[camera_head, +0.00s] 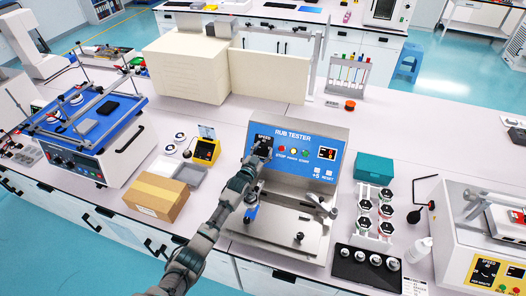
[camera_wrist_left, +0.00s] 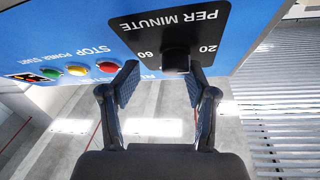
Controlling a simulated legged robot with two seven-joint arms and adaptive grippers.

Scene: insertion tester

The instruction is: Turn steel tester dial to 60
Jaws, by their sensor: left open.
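The steel rub tester (camera_head: 294,205) stands on the bench with a blue sloped panel (camera_head: 318,150). Its black dial (camera_wrist_left: 176,60) sits on a black "PER MINUTE" plate, with a 60 and a 20 beside it, upside down in the left wrist view. No pointer mark on the dial can be made out. My left gripper (camera_head: 263,150) is at the panel's left end and mostly hides the dial in the head view. In the left wrist view its open fingers (camera_wrist_left: 164,76) are on either side of the dial, apart from it. My right gripper is not in view.
Red, yellow and green buttons (camera_wrist_left: 77,71) lie beside the dial plate. A teal box (camera_head: 374,168) and a jar rack (camera_head: 375,213) stand right of the tester. A cardboard box (camera_head: 155,196) and a yellow device (camera_head: 206,151) are to its left.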

